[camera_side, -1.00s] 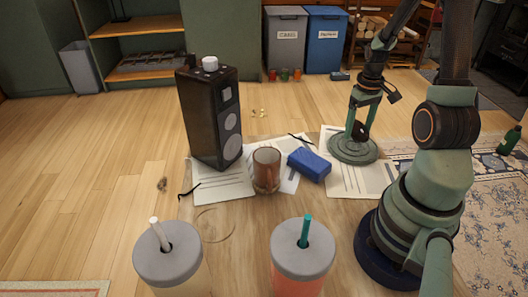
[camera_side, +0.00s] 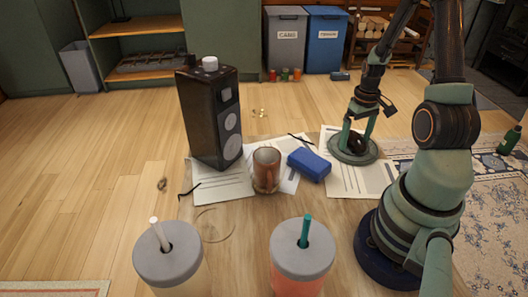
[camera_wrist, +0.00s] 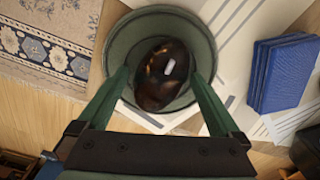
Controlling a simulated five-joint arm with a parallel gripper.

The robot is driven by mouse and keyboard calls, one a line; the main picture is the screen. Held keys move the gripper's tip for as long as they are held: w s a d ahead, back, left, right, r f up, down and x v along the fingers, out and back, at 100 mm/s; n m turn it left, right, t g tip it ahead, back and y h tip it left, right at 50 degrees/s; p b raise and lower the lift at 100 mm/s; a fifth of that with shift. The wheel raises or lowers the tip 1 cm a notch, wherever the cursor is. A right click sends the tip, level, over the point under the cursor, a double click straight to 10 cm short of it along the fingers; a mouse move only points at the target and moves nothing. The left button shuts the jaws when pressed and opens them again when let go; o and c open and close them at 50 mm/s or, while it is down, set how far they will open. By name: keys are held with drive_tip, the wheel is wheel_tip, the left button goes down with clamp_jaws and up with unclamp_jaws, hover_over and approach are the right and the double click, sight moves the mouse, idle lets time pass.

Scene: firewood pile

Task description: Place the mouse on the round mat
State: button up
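The mouse (camera_wrist: 163,75), a glossy dark brown, mottled rounded thing, lies on the round green mat (camera_wrist: 128,42), within its raised rim. In the side view the mouse (camera_side: 357,146) sits low over the same mat (camera_side: 343,156), right of the blue box. My gripper (camera_wrist: 160,80) is open, its two green fingers on either side of the mouse with a visible gap at the left. In the side view my gripper (camera_side: 357,137) stands above the mat, fingers pointing down. The mouse's underside is hidden.
A blue box (camera_side: 309,164) and a brown mug (camera_side: 266,170) stand left of the mat on papers. A tall black speaker (camera_side: 208,120) is farther left. Two lidded cups, one with a grey lid (camera_side: 302,249), stand in front. A patterned rug (camera_wrist: 50,52) lies beside the mat.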

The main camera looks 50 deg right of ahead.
sight(356, 137)
drive_tip(key=shift+r, duration=0.1)
wheel_tip(356, 137, up, 12)
drive_tip(key=w+a+r+n+t, duration=0.1)
drive_tip(key=w+a+r+t, duration=0.1)
drive_tip(key=a, duration=0.6)
drive_tip(key=w+a+r+n+t, duration=0.1)
drive_tip(key=w+a+r+n, duration=0.1)
drive_tip(key=a+r, duration=0.3)
drive_tip(key=w+a+r+n+t, duration=0.2)
drive_tip(key=a+r, duration=0.2)
drive_tip(key=a, duration=0.9)
drive_tip(key=shift+w+r+t, duration=0.2)
drive_tip(key=shift+t, duration=0.1)
